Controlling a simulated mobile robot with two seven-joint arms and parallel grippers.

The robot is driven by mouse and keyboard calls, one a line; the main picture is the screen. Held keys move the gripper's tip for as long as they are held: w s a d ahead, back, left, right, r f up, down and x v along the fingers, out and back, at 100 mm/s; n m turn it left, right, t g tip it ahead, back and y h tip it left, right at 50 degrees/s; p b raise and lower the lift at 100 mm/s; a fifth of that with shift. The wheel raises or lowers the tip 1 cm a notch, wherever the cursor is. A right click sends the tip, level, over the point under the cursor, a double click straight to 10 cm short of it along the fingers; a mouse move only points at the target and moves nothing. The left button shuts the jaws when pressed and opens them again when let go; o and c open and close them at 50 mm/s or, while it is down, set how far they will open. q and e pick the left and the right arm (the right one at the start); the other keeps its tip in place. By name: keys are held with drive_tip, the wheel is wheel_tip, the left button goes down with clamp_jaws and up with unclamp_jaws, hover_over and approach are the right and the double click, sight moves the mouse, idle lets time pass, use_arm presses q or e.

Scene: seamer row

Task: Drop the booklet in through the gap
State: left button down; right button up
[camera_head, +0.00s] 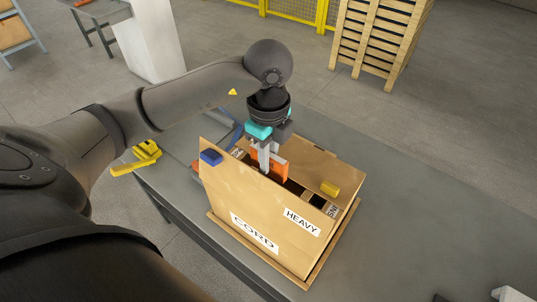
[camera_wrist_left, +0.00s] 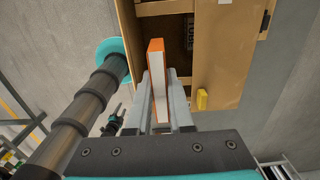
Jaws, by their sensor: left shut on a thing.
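My left gripper (camera_head: 265,165) hangs over the open top of a cardboard box (camera_head: 255,215) on the grey table. It is shut on the orange booklet (camera_head: 281,168). In the left wrist view, the fingers (camera_wrist_left: 159,110) pinch the booklet (camera_wrist_left: 156,60), which shows a white long edge and orange cover. The booklet is at the box's opening, between raised flaps; its lower part is hidden behind the near flap in the head view. The gap (camera_head: 294,187) shows dark between the flaps. My right gripper is not in view.
A yellow tool (camera_head: 136,158) lies at the table's left edge. Stacked pallets (camera_head: 380,35) stand behind on the floor.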

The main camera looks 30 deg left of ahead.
use_arm(q)
wheel_tip(320, 180, down, 7)
drive_tip(key=b, duration=0.5)
drive_tip(key=c, duration=0.7)
unclamp_jaws()
drive_tip(key=shift+c, duration=0.2)
wheel_tip(320, 180, up, 15)
drive_tip(key=p, duration=0.2)
drive_tip(key=shift+r+p, duration=0.1)
drive_tip(key=shift+p, duration=0.3)
